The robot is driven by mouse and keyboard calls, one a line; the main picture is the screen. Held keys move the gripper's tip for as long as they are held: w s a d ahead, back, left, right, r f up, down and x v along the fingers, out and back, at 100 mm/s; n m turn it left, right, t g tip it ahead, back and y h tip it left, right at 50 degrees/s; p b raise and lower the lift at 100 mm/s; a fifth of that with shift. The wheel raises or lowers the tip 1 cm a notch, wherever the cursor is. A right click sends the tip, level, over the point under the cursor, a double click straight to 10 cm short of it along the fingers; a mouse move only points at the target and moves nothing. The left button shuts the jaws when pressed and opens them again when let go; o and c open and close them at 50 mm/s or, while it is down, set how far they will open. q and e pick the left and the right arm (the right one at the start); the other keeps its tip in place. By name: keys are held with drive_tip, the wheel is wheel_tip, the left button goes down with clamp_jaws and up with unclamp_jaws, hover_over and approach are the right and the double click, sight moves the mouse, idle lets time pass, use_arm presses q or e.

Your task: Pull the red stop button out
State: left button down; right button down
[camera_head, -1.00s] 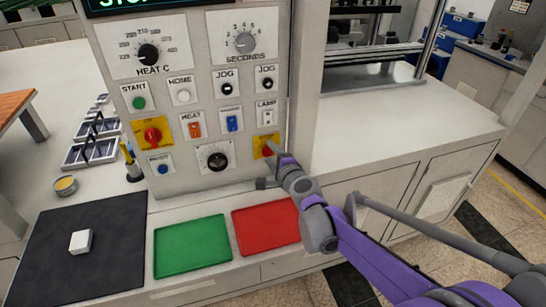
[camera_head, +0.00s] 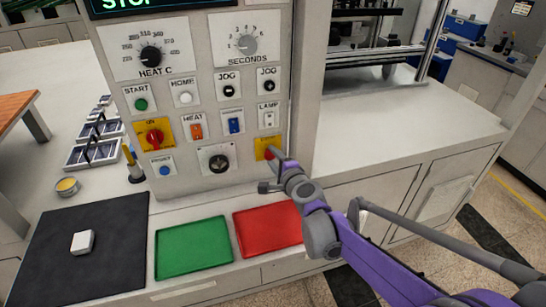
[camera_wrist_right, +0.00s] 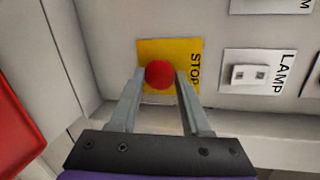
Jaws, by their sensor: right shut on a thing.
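The red stop button (camera_wrist_right: 159,74) sits on a yellow plate marked STOP (camera_wrist_right: 190,50) in the right wrist view. In the head view the yellow plate (camera_head: 262,146) is at the lower right of the control panel, with the button mostly hidden by my right gripper (camera_head: 272,160). In the right wrist view my right gripper (camera_wrist_right: 160,82) has one finger on each side of the red button and is shut on it. My left gripper is not in any view.
The panel (camera_head: 202,110) holds several close neighbours, including the lamp switch (camera_head: 267,118) above and a black knob (camera_head: 218,163) to the left. A red tray (camera_head: 268,230) and a green tray (camera_head: 193,248) lie below. A white block (camera_head: 82,242) rests on a dark mat (camera_head: 75,275).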

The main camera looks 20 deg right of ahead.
drive_tip(key=shift+s, duration=0.25)
drive_tip(key=shift+c, duration=1.4)
unclamp_jaws()
